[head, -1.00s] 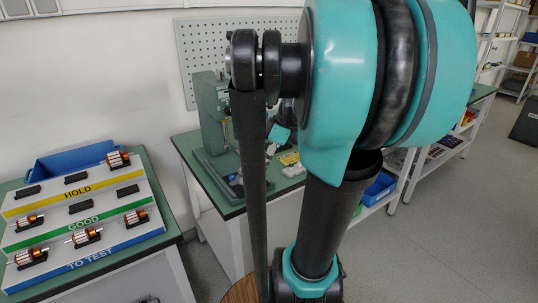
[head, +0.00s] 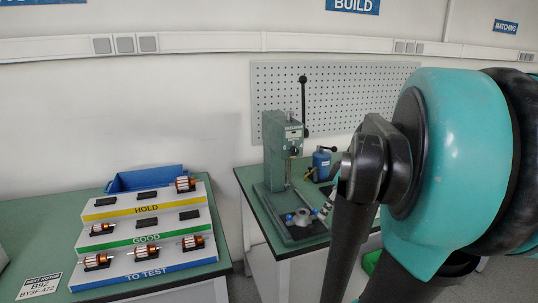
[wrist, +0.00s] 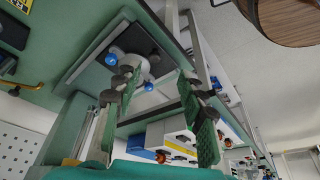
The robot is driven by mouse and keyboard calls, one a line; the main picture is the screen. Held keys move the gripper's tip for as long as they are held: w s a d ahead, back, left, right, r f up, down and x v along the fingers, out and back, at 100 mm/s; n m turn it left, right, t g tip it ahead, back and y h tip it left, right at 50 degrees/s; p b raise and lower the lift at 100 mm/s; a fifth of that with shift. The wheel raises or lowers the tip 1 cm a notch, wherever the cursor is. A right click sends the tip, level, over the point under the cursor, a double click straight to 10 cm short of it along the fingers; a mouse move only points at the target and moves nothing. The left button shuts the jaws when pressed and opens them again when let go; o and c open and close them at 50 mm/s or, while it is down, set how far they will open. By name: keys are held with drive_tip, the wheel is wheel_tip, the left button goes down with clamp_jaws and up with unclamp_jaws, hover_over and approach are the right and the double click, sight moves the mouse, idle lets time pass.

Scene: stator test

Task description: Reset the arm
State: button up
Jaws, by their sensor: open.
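My gripper (wrist: 160,85) is open and empty in the wrist view, its two green-padded fingers apart with nothing between them. Beyond the fingers is a fixture with blue knobs (wrist: 128,60) on a dark base plate. No contact with it shows. In the head view my teal and black arm (head: 455,150) fills the right side, and my gripper is out of frame. A green press (head: 285,150) with a raised black lever stands on the bench behind the arm. A metal part (head: 301,217) sits on its base.
A stepped rack (head: 150,240) marked HOLD, GOOD and TO TEST stands on the left green bench, holding several copper-wound rotors. A blue bin (head: 145,178) sits behind it. A round wooden top (wrist: 290,20) shows upper right in the wrist view.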

drive_tip(key=s+a+f+m+t+h, duration=0.1)
drive_tip(key=s+f+m, duration=0.3)
drive_tip(key=f, duration=0.4)
drive_tip(key=s+a+f+m+h, duration=0.2)
drive_tip(key=s+f+m, duration=0.3)
drive_tip(key=f, duration=0.3)
drive_tip(key=shift+a+m+t, duration=0.4)
drive_tip(key=shift+a+m, duration=0.25)
drive_tip(key=shift+m, duration=0.15)
idle(0.4)
